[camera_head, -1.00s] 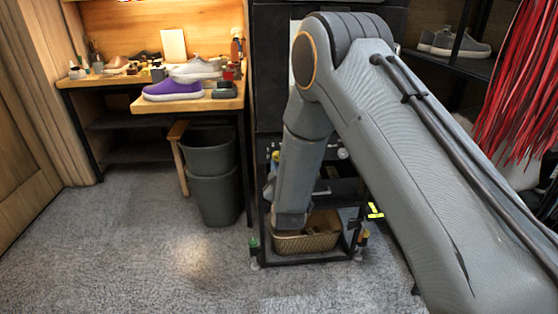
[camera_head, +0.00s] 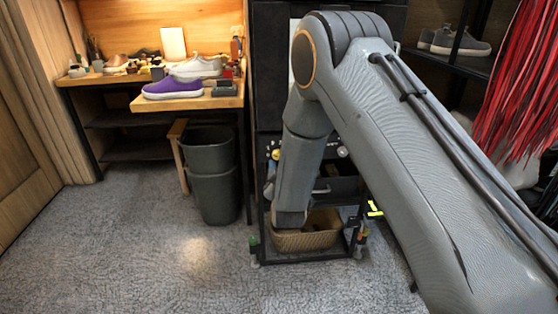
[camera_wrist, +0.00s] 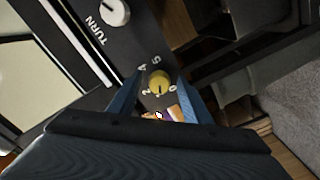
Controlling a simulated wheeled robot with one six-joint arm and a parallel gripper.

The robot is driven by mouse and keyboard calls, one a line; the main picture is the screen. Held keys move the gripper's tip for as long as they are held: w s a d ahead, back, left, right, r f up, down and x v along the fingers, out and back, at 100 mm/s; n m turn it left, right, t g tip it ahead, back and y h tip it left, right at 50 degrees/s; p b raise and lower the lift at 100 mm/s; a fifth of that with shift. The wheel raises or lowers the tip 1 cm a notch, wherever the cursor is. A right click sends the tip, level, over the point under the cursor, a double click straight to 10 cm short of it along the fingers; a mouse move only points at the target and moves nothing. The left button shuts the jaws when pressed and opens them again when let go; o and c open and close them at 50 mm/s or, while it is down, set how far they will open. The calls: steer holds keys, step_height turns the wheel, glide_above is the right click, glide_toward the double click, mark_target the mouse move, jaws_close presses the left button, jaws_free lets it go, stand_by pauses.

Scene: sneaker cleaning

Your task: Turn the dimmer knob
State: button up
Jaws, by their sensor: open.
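A yellow knob (camera_wrist: 159,82) with numbers around it sits on a black panel in the wrist view. A white knob (camera_wrist: 114,11) beside the word TURN is at the upper left of the same panel. I cannot tell from the labels which one is the dimmer. My gripper (camera_wrist: 157,101) is open, its two blue-grey fingers on either side of the view below the yellow knob. The knob shows between the fingertips, and contact is not visible. In the head view the yellow knob (camera_head: 275,155) and white knob (camera_head: 342,152) show on either side of my arm, which hides the gripper.
A black cart holds a wicker basket (camera_head: 308,239) low down. Grey bins (camera_head: 211,178) stand left of it. A workbench (camera_head: 190,103) carries a purple shoe (camera_head: 172,88) and other items. Red strands (camera_head: 515,85) hang at the right. The carpet (camera_head: 130,245) at front left is clear.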

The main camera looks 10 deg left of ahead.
steer(key=v, duration=0.7)
steer(key=shift+s, duration=0.4)
steer(key=shift+d+r, duration=0.1)
steer(key=shift+d, duration=0.05)
steer(key=s+d+r+m+g+h, duration=0.2)
steer(key=s+d+r+m+g, duration=0.4)
steer(key=s+d+g, duration=0.3)
steer(key=s+d+r+m+g+h+p, duration=0.1)
steer(key=s+d+r+m+g, duration=0.15)
steer(key=s+d, duration=0.4)
steer(key=s+d+r+m+g+h, duration=0.1)
steer(key=s+d+r+g, duration=0.2)
steer(key=s, duration=0.7)
steer(key=s+d+r+m+g+p, duration=0.1)
steer(key=s+d+m+g, duration=0.15)
steer(key=s+d, duration=0.5)
steer(key=s+d+r+m+h+p, duration=0.1)
steer(key=d+r+p, duration=0.5)
steer(key=p, duration=0.7)
steer(key=shift+s+r+m, duration=0.25)
steer(key=shift+r+m, duration=0.05)
steer(key=shift+r, duration=0.3)
stand_by(1.0)
